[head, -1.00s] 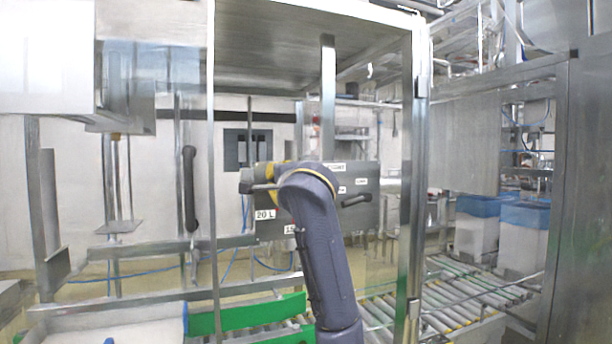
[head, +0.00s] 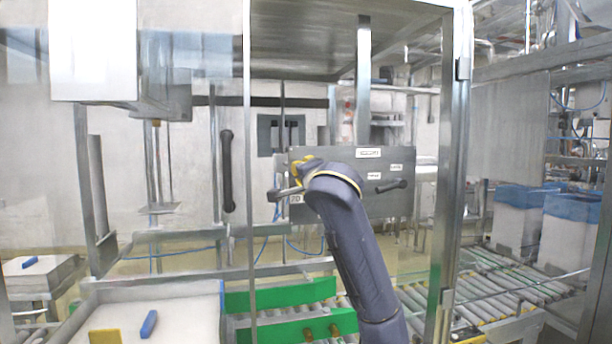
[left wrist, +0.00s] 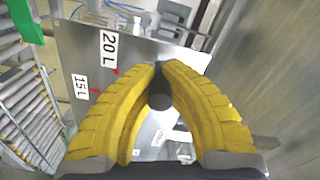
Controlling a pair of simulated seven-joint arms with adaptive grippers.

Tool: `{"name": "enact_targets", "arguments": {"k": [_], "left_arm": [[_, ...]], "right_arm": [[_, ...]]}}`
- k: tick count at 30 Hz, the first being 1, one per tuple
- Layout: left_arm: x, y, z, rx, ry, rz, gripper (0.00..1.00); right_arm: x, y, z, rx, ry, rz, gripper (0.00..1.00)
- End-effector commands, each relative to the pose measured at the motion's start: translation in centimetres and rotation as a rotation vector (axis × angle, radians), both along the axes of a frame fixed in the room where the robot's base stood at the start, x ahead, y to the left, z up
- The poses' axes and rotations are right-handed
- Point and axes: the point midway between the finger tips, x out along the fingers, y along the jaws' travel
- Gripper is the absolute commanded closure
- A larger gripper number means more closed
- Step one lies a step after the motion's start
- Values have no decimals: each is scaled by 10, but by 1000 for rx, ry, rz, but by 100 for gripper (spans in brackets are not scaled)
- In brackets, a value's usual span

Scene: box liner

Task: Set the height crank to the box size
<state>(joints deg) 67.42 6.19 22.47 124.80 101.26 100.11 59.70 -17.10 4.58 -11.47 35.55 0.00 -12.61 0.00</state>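The grey control panel (head: 340,158) carries white labels. In the left wrist view the "20 L" label (left wrist: 109,50) and the "15 L" label (left wrist: 81,87) stand near its edge, each with a small red mark. My left gripper (left wrist: 160,68) is in front of the panel; its yellow fingers close around a grey round knob (left wrist: 160,102), which looks like the crank's handle end. In the head view my left gripper (head: 292,185) sits over the panel's left part and partly covers a label. A black handle (head: 392,185) projects at the panel's right. My right gripper is out of view.
A vertical metal post (head: 448,170) stands right of the panel. A roller conveyor (head: 490,285) and white boxes with blue liners (head: 518,215) lie to the right. Green guide rails (head: 280,297) run below. A white tray (head: 185,315) is at lower left.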

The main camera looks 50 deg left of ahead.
Motion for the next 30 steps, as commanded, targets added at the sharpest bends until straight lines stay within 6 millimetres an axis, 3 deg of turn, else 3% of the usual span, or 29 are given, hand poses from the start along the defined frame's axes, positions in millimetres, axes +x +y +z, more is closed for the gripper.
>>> {"name": "enact_targets", "arguments": {"k": [6,7,16,25,30], "left_arm": [[2,0,-1,-2,4,-3,100],[2,0,-1,-2,4,-3,92],[1,0,0,0,2,-1,57],[0,-2,0,0,1,0,57],[-6,-17,0,0,-1,-2,57]], "right_arm": [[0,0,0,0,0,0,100],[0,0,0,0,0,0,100],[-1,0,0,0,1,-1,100],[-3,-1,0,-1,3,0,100],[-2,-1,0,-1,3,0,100]]}}
